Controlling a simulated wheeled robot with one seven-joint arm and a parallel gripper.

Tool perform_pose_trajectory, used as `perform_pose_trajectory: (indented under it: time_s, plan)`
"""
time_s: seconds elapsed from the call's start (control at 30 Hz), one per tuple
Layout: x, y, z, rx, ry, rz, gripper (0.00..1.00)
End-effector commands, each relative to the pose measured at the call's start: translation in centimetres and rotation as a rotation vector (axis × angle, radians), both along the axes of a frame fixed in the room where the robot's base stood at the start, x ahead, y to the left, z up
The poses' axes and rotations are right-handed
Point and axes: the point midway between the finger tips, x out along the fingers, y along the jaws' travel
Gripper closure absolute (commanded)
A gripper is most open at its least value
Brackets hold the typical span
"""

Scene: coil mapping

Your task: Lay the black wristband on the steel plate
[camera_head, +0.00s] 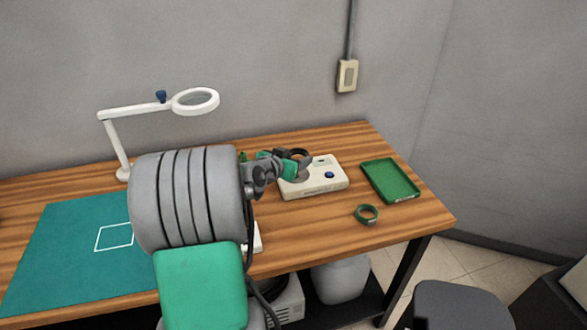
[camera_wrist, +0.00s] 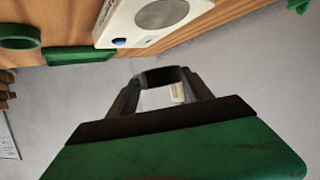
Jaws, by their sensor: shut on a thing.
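The black wristband (camera_wrist: 160,76) is a dark ring pinched between the fingertips of my gripper (camera_wrist: 158,86) in the wrist view. In the head view the black wristband (camera_head: 299,153) shows as a dark loop at my gripper (camera_head: 297,161), by the back edge of the white device. The steel plate (camera_wrist: 161,14) is a round grey disc on top of the white device (camera_wrist: 112,27). The wristband appears apart from the plate, held in the air.
A green wristband (camera_head: 366,214) lies on the wooden table (camera_head: 300,240) in front of a green tray (camera_head: 391,180), right of the white device (camera_head: 320,187). A magnifier lamp (camera_head: 118,145) and a teal mat (camera_head: 60,250) are at the left. A wall stands behind the table.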

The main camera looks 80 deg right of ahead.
Motion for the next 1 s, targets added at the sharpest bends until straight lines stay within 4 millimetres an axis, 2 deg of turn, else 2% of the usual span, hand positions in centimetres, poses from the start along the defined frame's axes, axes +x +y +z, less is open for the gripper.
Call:
perform_pose_trajectory:
  time_s: [0.03, 0.2, 0.37, 0.53, 1.0]
  plan:
    - [0.2, -0.6, -1.2, 0.008, 0.004, -0.001, 0.8]
    - [1.0, -2.6, -3.7, 0.005, 0.002, -0.001, 0.8]
    - [1.4, -3.6, -5.1, 0.005, 0.002, -0.001, 0.8]
    - [1.5, -3.7, -7.7, 0.006, 0.003, 0.001, 0.8]
    - [1.5, -3.7, -8.7, 0.002, 0.001, -0.001, 0.79]
